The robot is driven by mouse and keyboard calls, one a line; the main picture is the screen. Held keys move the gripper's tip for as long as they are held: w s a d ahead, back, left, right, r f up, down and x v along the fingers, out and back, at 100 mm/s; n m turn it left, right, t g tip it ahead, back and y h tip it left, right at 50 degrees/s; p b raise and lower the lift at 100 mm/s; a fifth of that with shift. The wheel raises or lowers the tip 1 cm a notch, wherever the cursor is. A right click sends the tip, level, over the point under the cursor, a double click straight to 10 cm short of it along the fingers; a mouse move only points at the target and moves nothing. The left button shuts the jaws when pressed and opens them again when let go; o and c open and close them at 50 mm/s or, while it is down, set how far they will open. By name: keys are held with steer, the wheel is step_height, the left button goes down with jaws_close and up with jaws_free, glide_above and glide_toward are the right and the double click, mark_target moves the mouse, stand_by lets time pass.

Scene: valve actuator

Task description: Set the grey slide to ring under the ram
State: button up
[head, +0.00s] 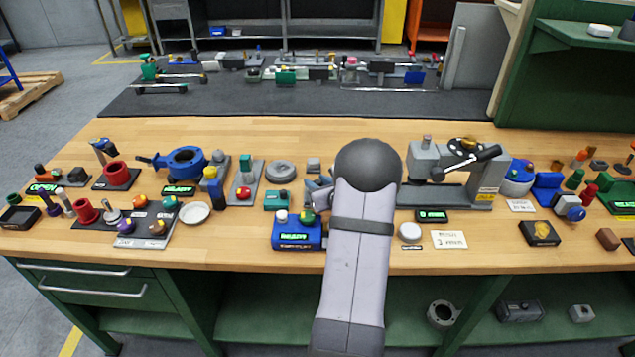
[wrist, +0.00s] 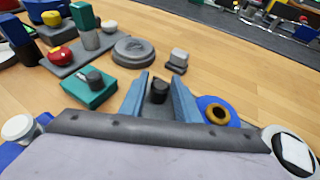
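In the wrist view my gripper (wrist: 158,88) has its two blue-grey fingers apart, one on each side of a dark upright knob (wrist: 159,92). I cannot tell whether they touch it. A grey surface (wrist: 155,112) shows below the knob; it may be the grey slide, but most of it is hidden by my gripper. A blue round part with an orange-brown ring (wrist: 217,113) lies just right of the fingers. In the head view my arm covers most of this spot. The grey press (head: 420,160) with a black lever stands to the right; its ram is not clearly visible.
A teal box (wrist: 88,88) and a grey round disc (wrist: 133,50) lie left of the fingers, with a small grey block (wrist: 177,62) beyond. A blue box with a green display (head: 297,236) stands close in front. Bare wood shows behind the small block.

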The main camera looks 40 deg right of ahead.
jaws_close()
steer(key=s+d, duration=0.3)
steer(key=shift+s+d+b, duration=0.35)
steer(key=shift+s, duration=0.05)
steer(key=shift+w+a, duration=0.1)
jaws_free()
step_height(320, 180, up, 10)
steer(key=b, duration=0.1)
stand_by(0.3)
